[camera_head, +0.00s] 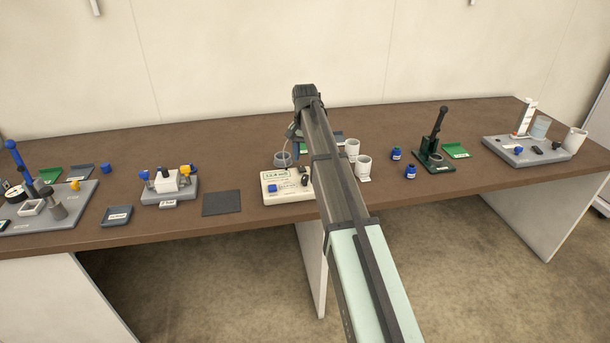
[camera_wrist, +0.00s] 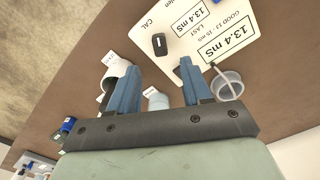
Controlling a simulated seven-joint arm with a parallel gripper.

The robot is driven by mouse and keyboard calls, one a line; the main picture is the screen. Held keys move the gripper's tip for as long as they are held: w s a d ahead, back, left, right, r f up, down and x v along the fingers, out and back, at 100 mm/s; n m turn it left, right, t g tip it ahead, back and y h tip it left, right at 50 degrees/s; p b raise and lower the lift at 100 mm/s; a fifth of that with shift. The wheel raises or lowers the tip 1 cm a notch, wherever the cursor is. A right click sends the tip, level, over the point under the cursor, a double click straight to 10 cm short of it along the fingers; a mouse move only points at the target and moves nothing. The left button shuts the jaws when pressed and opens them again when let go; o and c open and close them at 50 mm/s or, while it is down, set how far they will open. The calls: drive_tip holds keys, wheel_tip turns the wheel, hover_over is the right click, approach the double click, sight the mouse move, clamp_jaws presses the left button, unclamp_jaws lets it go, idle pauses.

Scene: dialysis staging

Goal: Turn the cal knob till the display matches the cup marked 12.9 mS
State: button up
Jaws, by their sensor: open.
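The white meter (camera_head: 280,198) stands mid-bench in the head view. In the wrist view its panel (camera_wrist: 200,22) shows two boxed readings of 13.4 mS, one beside the word LAST, with "GOOD 13 - 15 mS" printed between. The black cal knob (camera_wrist: 159,43), with a white mark, sits near the word CAL. My gripper (camera_wrist: 160,70) is open and empty, its blue fingers apart and the knob beyond the gap between their tips. White cups (camera_head: 352,147) (camera_head: 363,165) stand right of the meter; I cannot read a 12.9 mS mark. My arm hides part of the meter.
A clear cup (camera_wrist: 228,85) with a probe in it is close to the right finger. Blue-capped bottles (camera_head: 410,171) and a green stand (camera_head: 434,160) are to the right. A dark mat (camera_head: 221,203) lies left of the meter. Grey trays occupy both bench ends.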

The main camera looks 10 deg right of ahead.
sight(305, 176)
wheel_tip(305, 176, down, 8)
drive_tip(key=shift+f, duration=0.1)
idle(0.4)
drive_tip(key=shift+c, duration=0.4)
clamp_jaws()
